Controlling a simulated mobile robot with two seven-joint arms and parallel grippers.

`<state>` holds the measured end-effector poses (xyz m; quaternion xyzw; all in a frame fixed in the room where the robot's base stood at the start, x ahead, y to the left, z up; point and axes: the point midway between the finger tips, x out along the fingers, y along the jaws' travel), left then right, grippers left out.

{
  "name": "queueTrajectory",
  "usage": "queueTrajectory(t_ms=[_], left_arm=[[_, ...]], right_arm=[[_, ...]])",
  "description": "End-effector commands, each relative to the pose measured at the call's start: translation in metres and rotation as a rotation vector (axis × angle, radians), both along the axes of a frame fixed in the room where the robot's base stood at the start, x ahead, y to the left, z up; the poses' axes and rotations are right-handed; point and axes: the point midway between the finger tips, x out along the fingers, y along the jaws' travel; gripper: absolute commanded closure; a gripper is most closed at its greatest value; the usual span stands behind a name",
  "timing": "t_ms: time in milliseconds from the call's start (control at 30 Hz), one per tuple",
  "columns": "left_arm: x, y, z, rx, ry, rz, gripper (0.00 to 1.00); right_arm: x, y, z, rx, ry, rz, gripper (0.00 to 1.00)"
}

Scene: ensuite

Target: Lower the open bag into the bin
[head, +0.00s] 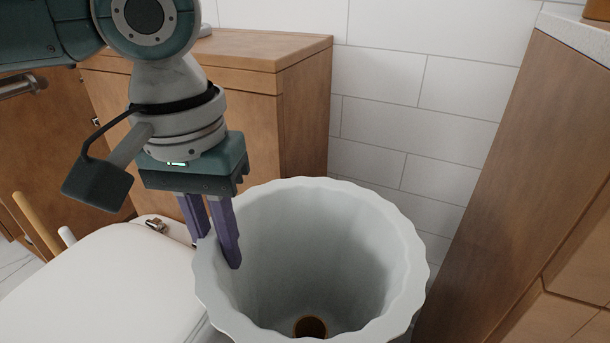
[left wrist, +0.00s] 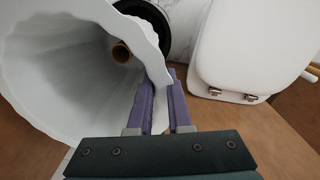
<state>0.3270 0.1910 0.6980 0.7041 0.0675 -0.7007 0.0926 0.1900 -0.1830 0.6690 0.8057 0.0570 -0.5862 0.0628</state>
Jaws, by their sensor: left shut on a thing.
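The open white bag (head: 395,270) has a wide wavy rim and stands mouth up in the head view. It also fills the left of the left wrist view (left wrist: 50,70). My left gripper (head: 217,252) is shut on the left side of the bag's rim, one finger inside and one outside. The same grip shows in the left wrist view (left wrist: 160,90). A small brown tube-like thing (head: 311,327) lies at the bottom of the bag. A black round rim, which looks like the bin (left wrist: 155,16), shows behind the bag. In the head view the bag hides it.
A white toilet lid (head: 105,285) is close on the left, with metal hinges. A wooden cabinet (head: 300,115) stands behind the bag, and another wooden cabinet (head: 520,180) rises on the right. White wall tiles (head: 380,130) show between them.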

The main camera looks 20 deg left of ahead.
Motion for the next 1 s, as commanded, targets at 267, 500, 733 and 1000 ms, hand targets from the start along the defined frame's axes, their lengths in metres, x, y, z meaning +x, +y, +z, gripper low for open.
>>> queueTrajectory(t_ms=[267, 500, 733, 1000], left_arm=[[0.0, 0.0, -0.026, 0.001, 0.0, 0.001, 1.0], [-0.001, 0.0, -0.052, 0.001, 0.002, 0.0, 1.0], [0.0, 0.0, -0.077, 0.0, 0.002, 0.001, 1.0], [0.0, 0.0, -0.108, -0.001, 0.002, 0.001, 1.0]], right_arm=[[0.0, 0.0, -0.032, 0.0, 0.001, 0.0, 0.1], [0.0, 0.0, -0.039, 0.0, 0.001, 0.0, 0.1], [0.0, 0.0, -0.049, 0.001, 0.001, -0.001, 0.1], [0.0, 0.0, -0.062, 0.001, 0.0, -0.001, 0.1]])
